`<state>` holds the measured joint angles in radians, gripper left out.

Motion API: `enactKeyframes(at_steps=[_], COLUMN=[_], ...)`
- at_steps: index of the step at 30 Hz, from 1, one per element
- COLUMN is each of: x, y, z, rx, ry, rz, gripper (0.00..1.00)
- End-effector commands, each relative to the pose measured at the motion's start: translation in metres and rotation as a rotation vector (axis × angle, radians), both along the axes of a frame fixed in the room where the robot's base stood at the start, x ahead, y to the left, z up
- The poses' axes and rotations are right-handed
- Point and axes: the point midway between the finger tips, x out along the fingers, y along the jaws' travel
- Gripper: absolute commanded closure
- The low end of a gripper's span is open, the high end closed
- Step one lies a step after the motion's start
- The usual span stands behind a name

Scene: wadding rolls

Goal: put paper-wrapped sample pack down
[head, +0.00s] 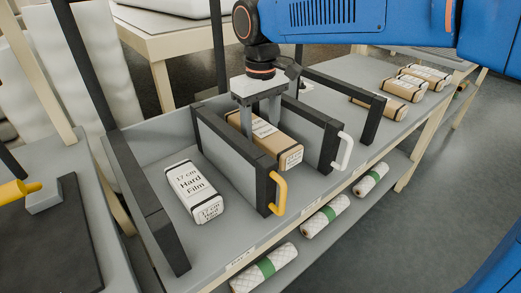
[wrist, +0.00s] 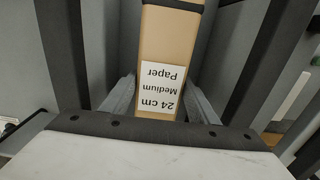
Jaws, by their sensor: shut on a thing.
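The paper-wrapped sample pack (head: 285,145) is a tan block with black bands and a white label. In the wrist view the pack (wrist: 172,45) reads "24 cm Medium Paper". My gripper (head: 261,118) points down from above and is shut on the pack, one finger on each side. The pack is in the bay between the divider with the yellow handle (head: 279,193) and the divider with the white handle (head: 342,151). Whether its underside touches the shelf is hidden.
A white "17 cm Hard Film" pack (head: 194,191) lies in the bay to the left. Several tan packs (head: 404,88) lie farther right on the bench. White rolls with green bands (head: 326,216) lie on the shelf below.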

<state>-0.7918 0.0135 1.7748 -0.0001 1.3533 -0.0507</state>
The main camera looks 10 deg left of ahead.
Motion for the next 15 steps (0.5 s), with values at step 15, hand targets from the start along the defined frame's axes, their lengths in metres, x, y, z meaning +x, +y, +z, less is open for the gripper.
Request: enactKeyframes(at_steps=[15], x=[0.000], y=[0.000], z=[-0.051], rx=[-0.001], ry=[0.001], rz=[0.000], gripper=[0.70])
